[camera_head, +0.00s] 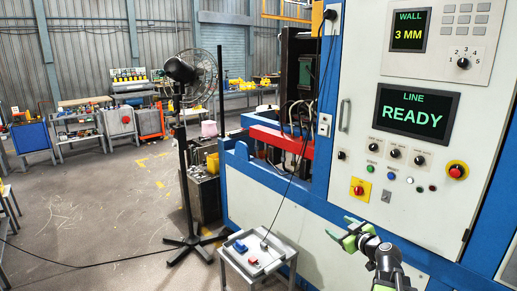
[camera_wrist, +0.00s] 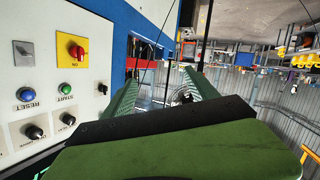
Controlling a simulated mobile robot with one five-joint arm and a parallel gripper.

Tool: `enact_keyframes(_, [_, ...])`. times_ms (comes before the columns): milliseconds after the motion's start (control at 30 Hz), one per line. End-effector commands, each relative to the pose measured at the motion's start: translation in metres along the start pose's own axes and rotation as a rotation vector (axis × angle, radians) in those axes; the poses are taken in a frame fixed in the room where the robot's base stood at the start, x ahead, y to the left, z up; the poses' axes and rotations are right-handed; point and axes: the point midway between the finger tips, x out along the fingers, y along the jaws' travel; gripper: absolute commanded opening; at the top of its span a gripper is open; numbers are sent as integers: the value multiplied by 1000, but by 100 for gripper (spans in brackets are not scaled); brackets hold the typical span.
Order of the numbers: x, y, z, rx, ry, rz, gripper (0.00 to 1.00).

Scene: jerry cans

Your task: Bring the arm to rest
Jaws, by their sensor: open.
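My gripper (camera_head: 341,228) is at the lower right of the head view, in front of the blue lower edge of the machine, with my arm coming up from the bottom edge. Its green fingers are spread apart, with nothing seen between them. In the wrist view, the two green fingers (camera_wrist: 162,92) stand apart and the gap between them shows only the distant background. No object is held.
The white control panel (camera_head: 417,120) stands close by; its display reads LINE READY. The red knob on a yellow plate (camera_wrist: 77,48) is left of the fingers. A small table (camera_head: 254,262) with blue and red items and a black fan (camera_head: 182,75) stand left. Open floor lies beyond.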

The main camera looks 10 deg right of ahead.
Motion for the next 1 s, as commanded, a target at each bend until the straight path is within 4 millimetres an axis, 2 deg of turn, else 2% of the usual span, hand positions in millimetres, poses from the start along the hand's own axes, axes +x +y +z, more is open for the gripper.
enact_keyframes(33, [17, -44, -11, -13, -15, -86, 67])
enact_keyframes(67, [25, -70, -15, -18, -29, -136, 67])
enact_keyframes(100, [34, -104, -19, -25, -53, -203, 67])
enact_keyframes(167, [42, -153, -23, -32, -98, -298, 67])
enact_keyframes(200, [45, -185, -24, -36, -134, -358, 67])
enact_keyframes(300, [44, -256, -19, -41, -250, -488, 67])
enact_keyframes(400, [32, -316, -5, -35, -415, -585, 67])
enact_keyframes(467, [17, -344, 12, -21, -558, -613, 67])
enact_keyframes(500, [5, -353, 25, 0, -664, -605, 67])
enact_keyframes(533, [-4, -353, 36, 22, -744, -584, 67])
enact_keyframes(600, [-25, -339, 62, 94, -921, -498, 67])
enact_keyframes(700, [-54, -319, 88, 205, -1126, -345, 67])
enact_keyframes(833, [-78, -307, 102, 348, -1275, -181, 67])
enact_keyframes(1000, [-82, -308, 103, 441, -1304, -119, 67])
